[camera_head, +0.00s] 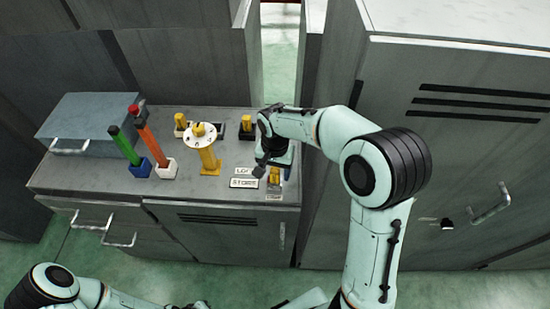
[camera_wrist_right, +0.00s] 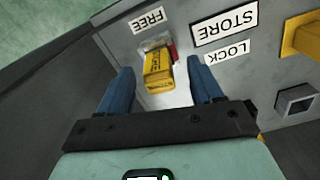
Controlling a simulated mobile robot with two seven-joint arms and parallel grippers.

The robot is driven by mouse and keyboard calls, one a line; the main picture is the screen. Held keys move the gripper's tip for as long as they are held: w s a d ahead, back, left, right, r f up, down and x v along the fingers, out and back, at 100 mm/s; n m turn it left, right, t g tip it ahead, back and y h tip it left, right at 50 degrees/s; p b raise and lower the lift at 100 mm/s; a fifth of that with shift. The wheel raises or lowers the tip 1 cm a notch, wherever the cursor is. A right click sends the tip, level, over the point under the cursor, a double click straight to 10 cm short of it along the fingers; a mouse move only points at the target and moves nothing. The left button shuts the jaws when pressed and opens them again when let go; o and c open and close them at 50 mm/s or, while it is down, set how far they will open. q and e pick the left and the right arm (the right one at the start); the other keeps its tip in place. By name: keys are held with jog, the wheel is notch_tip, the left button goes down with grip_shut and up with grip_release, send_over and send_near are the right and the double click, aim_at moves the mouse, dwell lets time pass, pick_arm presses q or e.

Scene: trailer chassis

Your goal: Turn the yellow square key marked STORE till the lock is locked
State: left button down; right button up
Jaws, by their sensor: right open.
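The yellow square key (camera_wrist_right: 158,72) sits on a light plate in the right wrist view, with dark marking on its face and a small red patch beside it. A STORE label (camera_wrist_right: 224,25), a LOCK label (camera_wrist_right: 225,52) and a FREE label (camera_wrist_right: 148,18) surround it, upside down in this view. The key also shows in the head view (camera_head: 274,175), partly covered by my arm. My right gripper (camera_wrist_right: 160,82) is open, one blue finger on each side of the key, with visible gaps. Whether the lock is engaged cannot be told. My left gripper is out of view.
Another yellow part (camera_wrist_right: 302,40) and a square socket (camera_wrist_right: 296,101) lie to the right in the wrist view. On the counter (camera_head: 110,187) stand a yellow post with a white disc (camera_head: 203,137), green (camera_head: 124,146) and orange (camera_head: 150,138) handles, and a grey box (camera_head: 90,118).

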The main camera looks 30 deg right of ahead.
notch_tip(320, 180, up, 11)
jog(key=shift+f, duration=0.15)
